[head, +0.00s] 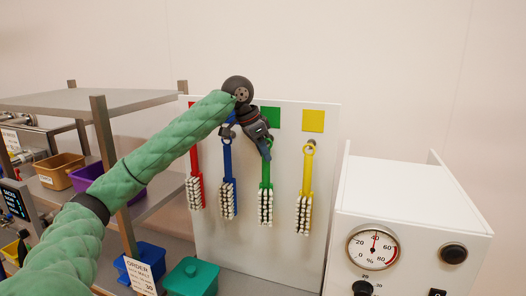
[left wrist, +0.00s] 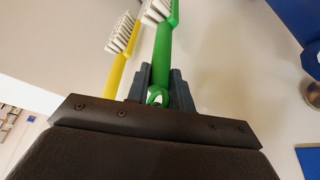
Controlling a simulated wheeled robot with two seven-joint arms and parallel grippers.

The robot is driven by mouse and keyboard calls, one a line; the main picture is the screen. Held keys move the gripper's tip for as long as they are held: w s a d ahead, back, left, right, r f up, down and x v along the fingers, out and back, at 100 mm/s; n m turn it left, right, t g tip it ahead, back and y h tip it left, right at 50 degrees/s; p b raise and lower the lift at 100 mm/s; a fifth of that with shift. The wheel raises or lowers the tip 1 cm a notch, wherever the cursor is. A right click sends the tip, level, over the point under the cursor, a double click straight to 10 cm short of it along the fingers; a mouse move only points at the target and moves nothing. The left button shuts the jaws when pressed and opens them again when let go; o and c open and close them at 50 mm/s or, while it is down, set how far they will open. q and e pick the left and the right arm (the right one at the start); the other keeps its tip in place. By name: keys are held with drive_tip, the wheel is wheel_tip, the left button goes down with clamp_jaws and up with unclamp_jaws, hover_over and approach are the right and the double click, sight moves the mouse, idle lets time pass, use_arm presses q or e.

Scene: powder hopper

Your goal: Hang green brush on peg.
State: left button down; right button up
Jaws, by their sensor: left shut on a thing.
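The green brush (head: 265,200) hangs bristles down in front of the white board (head: 228,258), under the green square (head: 270,118). My left gripper (head: 266,152) is shut on its handle near the top. In the left wrist view the green brush (left wrist: 162,58) runs out from between the fingers (left wrist: 160,88), with its loop close to the gripper body. The peg below the green square is hidden behind my gripper, so I cannot tell whether the loop is around it. My right gripper is not in view.
The yellow brush (head: 304,205) hangs close on the right, the blue brush (head: 228,190) and red brush (head: 195,185) on the left. A white machine with a gauge (head: 373,249) stands at right. A shelf (head: 70,102) with bins stands at left.

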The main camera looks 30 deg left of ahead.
use_arm(q)
drive_tip(key=shift+w+a, duration=0.1)
drive_tip(key=shift+a, duration=0.05)
drive_tip(key=c, duration=1.3)
unclamp_jaws()
drive_tip(key=shift+w+f, duration=0.1)
drive_tip(key=shift+f, duration=0.05)
drive_tip(key=shift+o, duration=0.8)
drive_tip(key=shift+w+a+f, duration=0.15)
drive_tip(key=shift+w+a, duration=0.1)
drive_tip(key=shift+s+d, duration=0.15)
drive_tip(key=shift+s, duration=0.05)
drive_tip(key=shift+r, duration=0.3)
drive_tip(key=shift+s+a+r+b, duration=0.2)
drive_tip(key=shift+a+r+b, duration=0.05)
drive_tip(key=shift+r+b, duration=0.4)
drive_tip(key=shift+b+v, duration=1.15)
drive_tip(key=shift+v, duration=1.75)
drive_tip(key=shift+a, duration=0.1)
